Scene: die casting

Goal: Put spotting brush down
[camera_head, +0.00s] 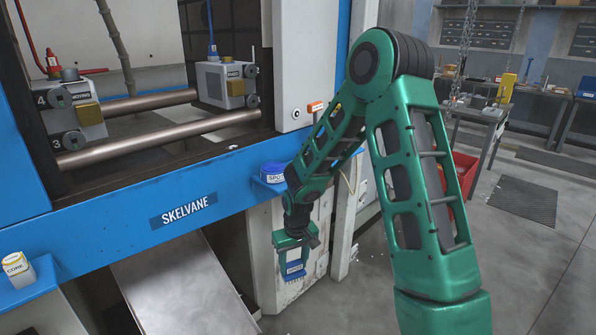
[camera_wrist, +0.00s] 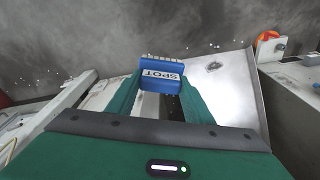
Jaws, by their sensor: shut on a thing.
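The spotting brush (camera_wrist: 163,79) is a blue block with a white SPOT label and a row of pale bristles along one edge. My gripper (camera_wrist: 160,95) is shut on it, with one green finger on each side. In the head view the brush (camera_head: 294,268) hangs in my gripper (camera_head: 294,254) in front of the machine's pale lower post, apart from any surface as far as I can see. A round blue holder (camera_head: 274,171) with a label starting SPO stands on a small blue ledge, above and left of my gripper, partly hidden by my arm.
The blue SKELVANE machine beam (camera_head: 120,222) runs across the left. A CORK jar (camera_head: 14,268) sits on a blue ledge at lower left. A sloping metal chute (camera_head: 185,290) lies below the beam. A red bin (camera_head: 464,172) and workbench (camera_head: 480,112) stand behind my arm.

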